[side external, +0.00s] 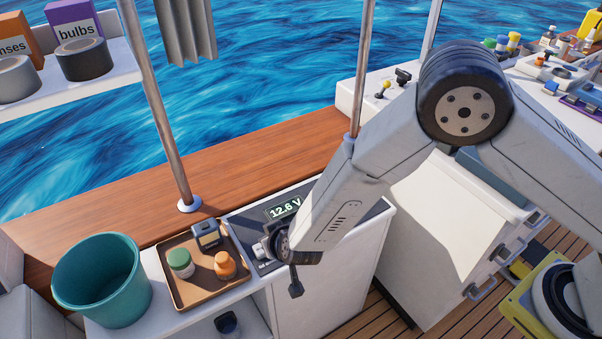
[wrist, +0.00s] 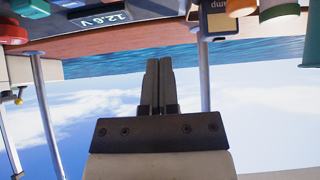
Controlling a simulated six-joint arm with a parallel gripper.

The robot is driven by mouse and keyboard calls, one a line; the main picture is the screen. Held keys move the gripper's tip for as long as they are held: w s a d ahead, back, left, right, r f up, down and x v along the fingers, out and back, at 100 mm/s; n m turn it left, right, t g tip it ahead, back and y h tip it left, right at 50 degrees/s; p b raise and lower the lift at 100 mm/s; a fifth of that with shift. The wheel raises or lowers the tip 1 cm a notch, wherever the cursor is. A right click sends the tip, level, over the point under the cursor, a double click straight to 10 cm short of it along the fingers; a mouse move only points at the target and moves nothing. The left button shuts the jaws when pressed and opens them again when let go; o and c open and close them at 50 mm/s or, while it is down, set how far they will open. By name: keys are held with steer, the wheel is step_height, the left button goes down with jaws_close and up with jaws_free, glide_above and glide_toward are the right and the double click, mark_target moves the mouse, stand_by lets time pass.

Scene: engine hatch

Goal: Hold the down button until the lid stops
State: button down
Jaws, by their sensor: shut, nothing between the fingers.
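My gripper (wrist: 158,62) is shut and empty; its two fingers lie together in the middle of the wrist view. The dark control panel (wrist: 75,25) with a lit 12.6 V display (wrist: 103,20) is at the top left there, in an upside-down picture. In the side view the display (side external: 283,208) shows beside my forearm, which covers much of the panel. I cannot make out the lid with certainty.
A brown tray (side external: 184,299) holds a green-capped jar (side external: 180,262), an orange bottle (side external: 225,265) and a small box (side external: 206,234). A teal bucket (side external: 100,283) stands at its left. Metal posts (side external: 160,110) rise behind. A white cabinet (side external: 430,245) stands to the right.

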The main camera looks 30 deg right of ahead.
steer(key=x, duration=0.7)
steer(key=shift+w+f, duration=0.1)
steer(key=shift+f, duration=2)
